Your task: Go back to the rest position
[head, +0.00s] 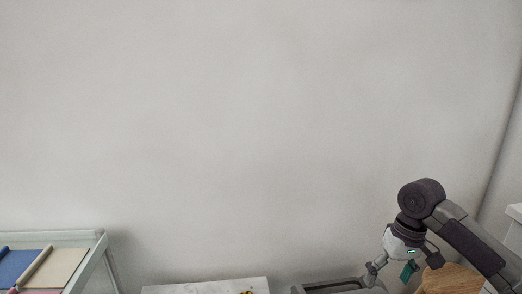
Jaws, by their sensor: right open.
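My right gripper (402,268) is at the lower right of the head view, pointing down, with its fingers spread. A small teal piece (408,271) shows between the fingers; I cannot tell whether it is part of the gripper or a separate thing. My right arm comes in from the right edge. My left gripper is not in view.
A pale rack (104,247) with blue and cream rolls or sheets stands at the lower left. A light marble-like top (190,288) is at the bottom middle. A grey tray or bin (335,287) and a round wooden piece (453,279) lie near the gripper. The wall behind is bare.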

